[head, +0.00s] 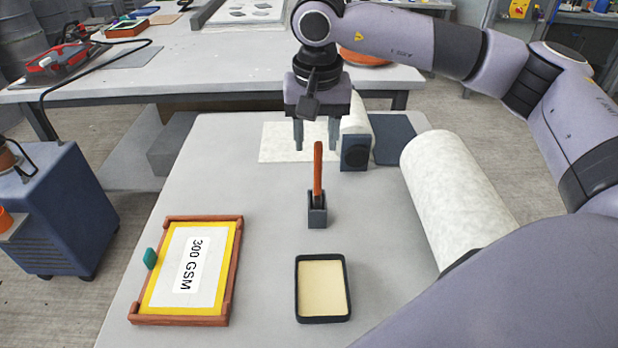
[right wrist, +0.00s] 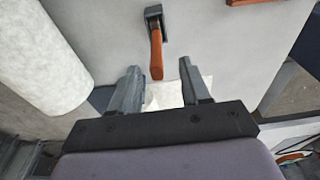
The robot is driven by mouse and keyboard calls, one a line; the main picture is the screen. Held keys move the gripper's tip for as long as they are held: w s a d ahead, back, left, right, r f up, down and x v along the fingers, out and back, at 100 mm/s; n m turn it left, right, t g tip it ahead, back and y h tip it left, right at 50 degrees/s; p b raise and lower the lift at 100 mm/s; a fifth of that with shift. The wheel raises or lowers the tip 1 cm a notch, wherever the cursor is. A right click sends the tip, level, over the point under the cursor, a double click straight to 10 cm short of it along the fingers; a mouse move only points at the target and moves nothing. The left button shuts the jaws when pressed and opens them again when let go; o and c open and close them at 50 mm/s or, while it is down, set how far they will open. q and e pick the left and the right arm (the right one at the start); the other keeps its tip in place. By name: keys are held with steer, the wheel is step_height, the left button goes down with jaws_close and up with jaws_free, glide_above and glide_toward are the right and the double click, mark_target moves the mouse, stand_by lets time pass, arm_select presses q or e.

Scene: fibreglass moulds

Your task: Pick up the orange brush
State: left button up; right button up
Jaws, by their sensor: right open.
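The orange brush (head: 318,172) stands upright, handle up, in a small dark grey holder (head: 317,217) in the middle of the table. My right gripper (head: 317,146) is open and empty, behind and above the brush in the head view, fingers pointing down. In the right wrist view the brush (right wrist: 156,55) rises from its holder (right wrist: 153,13), its handle end just beyond the gap between the open fingers (right wrist: 160,80). The bristles are hidden in the holder. My left gripper is not in view.
A framed board marked 300 GSM (head: 165,305) lies front left, and a black tray with cream contents (head: 297,290) front centre. A large white roll (head: 452,195) lies at right. A dark block (head: 354,153) stands behind the brush. The table left of the holder is clear.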

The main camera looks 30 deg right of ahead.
mark_target(318, 160)
steer(key=f, duration=0.4)
steer(key=d+f+p, duration=0.1)
steer(key=f, duration=0.1)
steer(key=shift+w+f, duration=0.25)
steer(key=shift+w, duration=0.15)
jaws_close()
